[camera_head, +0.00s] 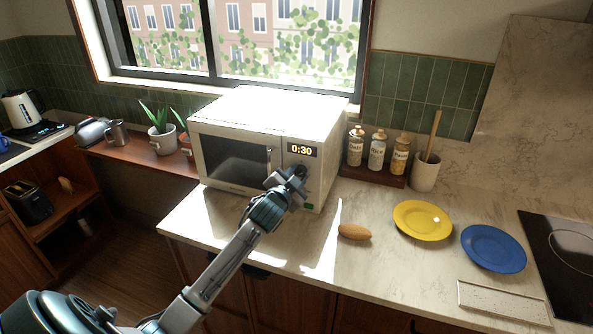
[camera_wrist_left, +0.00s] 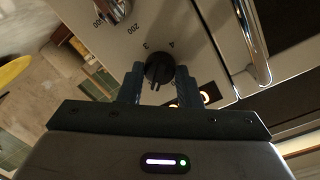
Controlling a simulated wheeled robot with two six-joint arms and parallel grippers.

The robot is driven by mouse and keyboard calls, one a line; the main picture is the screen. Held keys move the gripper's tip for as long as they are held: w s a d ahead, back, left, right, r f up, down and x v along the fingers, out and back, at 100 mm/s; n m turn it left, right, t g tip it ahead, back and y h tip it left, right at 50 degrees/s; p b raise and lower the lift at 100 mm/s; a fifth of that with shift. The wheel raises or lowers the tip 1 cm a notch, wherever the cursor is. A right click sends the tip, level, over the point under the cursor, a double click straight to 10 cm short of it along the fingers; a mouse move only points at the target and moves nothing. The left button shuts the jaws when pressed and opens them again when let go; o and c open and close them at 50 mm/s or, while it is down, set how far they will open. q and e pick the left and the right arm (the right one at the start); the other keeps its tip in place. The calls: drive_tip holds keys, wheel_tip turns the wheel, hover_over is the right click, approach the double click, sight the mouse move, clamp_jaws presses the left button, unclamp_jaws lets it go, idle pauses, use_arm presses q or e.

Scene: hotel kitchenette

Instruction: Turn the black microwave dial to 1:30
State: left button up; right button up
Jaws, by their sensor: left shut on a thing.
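The white microwave (camera_head: 265,110) stands on the counter below the window, and its display (camera_head: 299,150) reads 0:30. The black dial (camera_head: 300,171) is on its front panel under the display, partly hidden by my gripper. My left gripper (camera_head: 290,182) is at the panel, shut on the dial. In the left wrist view the black dial (camera_wrist_left: 158,67) sits between the two fingers of my left gripper (camera_wrist_left: 160,84), with the numbers 3 and 4 printed beside it. The right gripper is not in view.
A silver knob (camera_wrist_left: 117,8) with power numbers is near the dial. The microwave door handle (camera_head: 269,162) is left of the panel. A brown oval object (camera_head: 354,232), yellow plate (camera_head: 422,220) and blue plate (camera_head: 493,248) lie on the counter. Bottles (camera_head: 377,150) stand behind.

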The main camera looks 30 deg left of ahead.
use_arm(q)
drive_tip(key=m+p, duration=0.2)
drive_tip(key=m, duration=0.2)
drive_tip(key=shift+r+p, duration=0.15)
drive_tip(key=shift+p, duration=0.25)
drive_tip(key=shift+m+p, duration=0.8)
drive_tip(key=shift+m, duration=0.7)
drive_tip(key=shift+y, duration=0.4)
drive_tip(key=o, duration=1)
drive_tip(key=shift+d, duration=0.1)
drive_tip(key=shift+b+v, duration=2.05)
drive_tip(key=shift+v, duration=3.35)
drive_tip(key=shift+g, duration=0.3)
